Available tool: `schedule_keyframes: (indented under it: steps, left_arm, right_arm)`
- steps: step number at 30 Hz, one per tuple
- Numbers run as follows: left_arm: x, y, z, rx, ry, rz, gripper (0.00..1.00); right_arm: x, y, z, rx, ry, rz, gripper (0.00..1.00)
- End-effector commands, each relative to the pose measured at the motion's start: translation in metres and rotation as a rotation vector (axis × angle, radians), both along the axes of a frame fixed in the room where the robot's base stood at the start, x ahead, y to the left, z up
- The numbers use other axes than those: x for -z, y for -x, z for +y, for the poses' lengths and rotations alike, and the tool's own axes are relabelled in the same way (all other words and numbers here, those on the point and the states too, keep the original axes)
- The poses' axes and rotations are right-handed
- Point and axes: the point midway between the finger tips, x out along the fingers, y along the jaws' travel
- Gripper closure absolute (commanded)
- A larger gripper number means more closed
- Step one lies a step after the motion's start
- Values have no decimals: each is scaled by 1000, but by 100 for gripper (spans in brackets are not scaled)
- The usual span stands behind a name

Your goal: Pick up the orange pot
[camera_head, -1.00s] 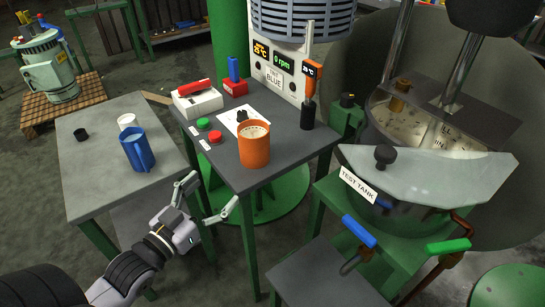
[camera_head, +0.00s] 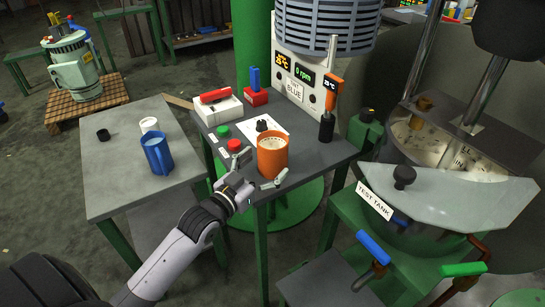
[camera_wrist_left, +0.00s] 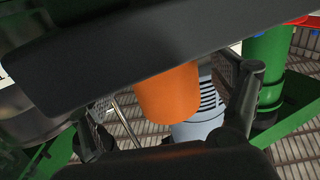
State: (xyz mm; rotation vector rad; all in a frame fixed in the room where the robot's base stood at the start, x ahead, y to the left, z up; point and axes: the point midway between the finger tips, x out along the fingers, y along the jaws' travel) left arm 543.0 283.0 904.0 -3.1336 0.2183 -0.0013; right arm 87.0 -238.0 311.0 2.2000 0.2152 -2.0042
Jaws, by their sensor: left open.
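The orange pot (camera_head: 272,157) stands upright near the front edge of the dark table, with a pale speckled top. My left gripper (camera_head: 254,181) is open at the near side of the pot, at about the height of its base, one finger to each side in the picture. In the left wrist view the pot (camera_wrist_left: 168,95) shows between the two spread fingers, partly hidden by a dark part of the gripper. I cannot tell whether a finger touches it. My right gripper is not in view.
Red button (camera_head: 234,146) and green button (camera_head: 223,131) sit left of the pot. A tall black-and-orange tool (camera_head: 328,120) stands behind it. A blue pitcher (camera_head: 158,154) and white cup (camera_head: 149,125) are on the left table. The test tank (camera_head: 440,200) is at right.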

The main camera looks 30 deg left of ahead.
Motion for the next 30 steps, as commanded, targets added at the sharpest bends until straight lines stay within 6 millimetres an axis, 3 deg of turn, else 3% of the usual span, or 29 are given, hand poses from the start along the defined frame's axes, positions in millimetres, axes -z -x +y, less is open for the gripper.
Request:
schedule_keyframes:
  steps: [6, 15, 30]
  left_arm:
    - [-2, -32, -3, -1, 0, -2, 15]
    - [-1, -38, -4, 0, 0, 0, 15]
    - [-1, -37, -4, 0, 0, 0, 48]
  right_arm:
    - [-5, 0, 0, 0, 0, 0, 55]
    - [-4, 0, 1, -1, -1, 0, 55]
    - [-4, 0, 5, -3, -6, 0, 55]
